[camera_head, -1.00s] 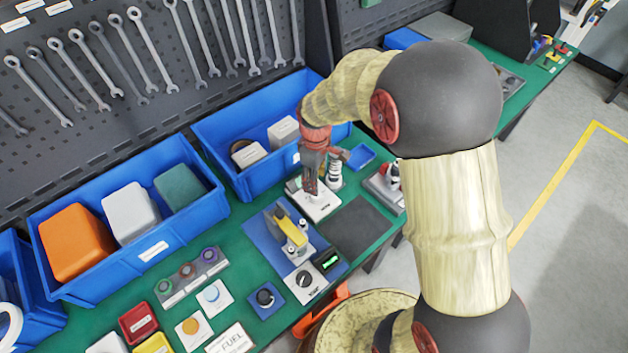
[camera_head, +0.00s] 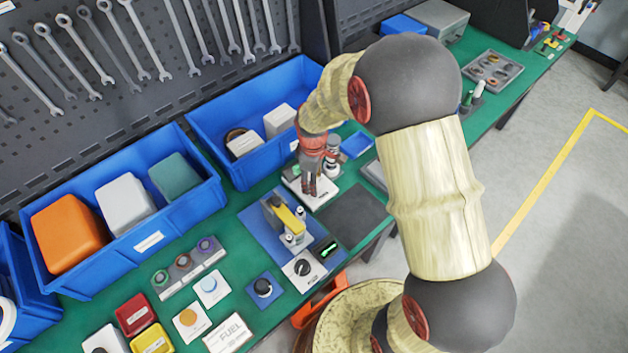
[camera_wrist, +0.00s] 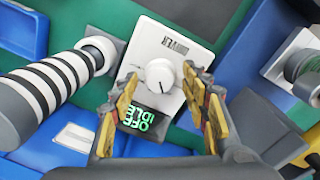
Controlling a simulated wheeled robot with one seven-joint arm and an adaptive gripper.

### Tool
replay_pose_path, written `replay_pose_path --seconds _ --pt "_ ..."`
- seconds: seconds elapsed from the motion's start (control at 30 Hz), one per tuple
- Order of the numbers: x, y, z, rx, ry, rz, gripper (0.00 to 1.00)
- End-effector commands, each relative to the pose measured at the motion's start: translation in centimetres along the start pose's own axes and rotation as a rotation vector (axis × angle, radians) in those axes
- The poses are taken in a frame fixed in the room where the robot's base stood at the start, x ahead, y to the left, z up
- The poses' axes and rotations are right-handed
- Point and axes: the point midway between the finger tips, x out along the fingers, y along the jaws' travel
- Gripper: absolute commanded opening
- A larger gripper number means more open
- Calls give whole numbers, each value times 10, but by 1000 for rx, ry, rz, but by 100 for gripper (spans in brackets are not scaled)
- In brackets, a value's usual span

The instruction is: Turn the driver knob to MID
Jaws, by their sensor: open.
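The driver is a small white box (camera_wrist: 172,42) with an upside-down DRIVER label. Its round white knob (camera_wrist: 159,75) has a dark pointer mark. Below the knob, a dark display (camera_wrist: 138,121) shows green text reading OFF and IDLE. My gripper (camera_wrist: 160,79) is open, with one finger on each side of the knob; I cannot tell whether they touch it. In the head view, my gripper (camera_head: 310,190) points down over the white driver box (camera_head: 322,199), and the knob is hidden there.
A black-and-white striped cylinder (camera_wrist: 42,92) stands close beside the driver in the wrist view. A blue bin (camera_head: 232,177) stands behind it. A blue plate (camera_head: 263,236) with a yellow-topped device (camera_head: 286,216) lies nearby. A dark mat (camera_head: 352,217) is bare.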

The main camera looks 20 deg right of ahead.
Motion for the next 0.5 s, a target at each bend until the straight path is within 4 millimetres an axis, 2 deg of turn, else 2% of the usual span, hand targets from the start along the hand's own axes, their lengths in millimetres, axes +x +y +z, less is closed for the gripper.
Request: replay_pose_path --seconds 0.17,0.5 --pt "0 0 0 0 0 0 46" --pt "0 0 0 0 0 0 27"
